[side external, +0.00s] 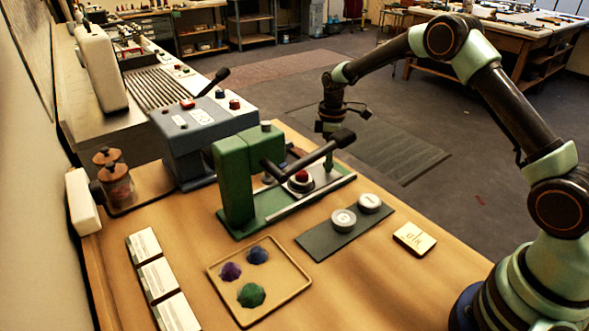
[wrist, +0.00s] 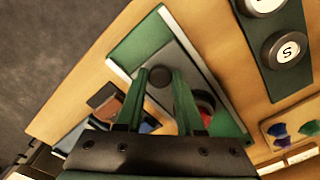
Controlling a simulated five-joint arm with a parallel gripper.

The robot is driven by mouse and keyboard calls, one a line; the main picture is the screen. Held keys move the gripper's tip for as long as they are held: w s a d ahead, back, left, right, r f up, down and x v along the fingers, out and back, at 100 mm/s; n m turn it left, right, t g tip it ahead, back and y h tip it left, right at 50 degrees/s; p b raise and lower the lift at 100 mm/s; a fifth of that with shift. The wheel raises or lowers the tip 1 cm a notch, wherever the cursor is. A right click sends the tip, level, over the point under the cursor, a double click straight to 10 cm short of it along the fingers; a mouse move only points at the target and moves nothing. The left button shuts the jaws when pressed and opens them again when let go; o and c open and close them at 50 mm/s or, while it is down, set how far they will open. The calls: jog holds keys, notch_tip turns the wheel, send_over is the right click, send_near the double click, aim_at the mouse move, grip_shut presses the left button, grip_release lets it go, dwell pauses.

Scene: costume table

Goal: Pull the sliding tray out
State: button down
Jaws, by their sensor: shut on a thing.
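The green press (side external: 235,180) stands on the wooden table with a long black lever (side external: 305,163) reaching over its base. The grey sliding tray (side external: 325,178) lies low in that base and carries a red round piece (side external: 302,176). In the wrist view, the tray (wrist: 187,62) shows between pale rails, with the red piece (wrist: 205,104) partly hidden by a finger. My gripper (wrist: 160,74) is shut on the tray's dark round knob (wrist: 160,80). In the side view, my gripper (side external: 328,128) is at the base's far end, its fingertips partly hidden by the lever.
A dark plate (side external: 318,243) with two white round stamps lies in front of the press. A shallow tray (side external: 217,283) with coloured gems, white cards (side external: 158,279) and a small label box (side external: 414,238) are nearer. A grey-blue machine (side external: 195,135) stands behind left.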

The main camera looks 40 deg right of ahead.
jog(key=d, duration=0.4)
jog(key=shift+d+r, duration=0.1)
jog(key=shift+d, duration=0.2)
jog(key=c, duration=0.5)
grip_release()
jog(key=shift+a, duration=0.1)
jog(key=shift+r, duration=6.05)
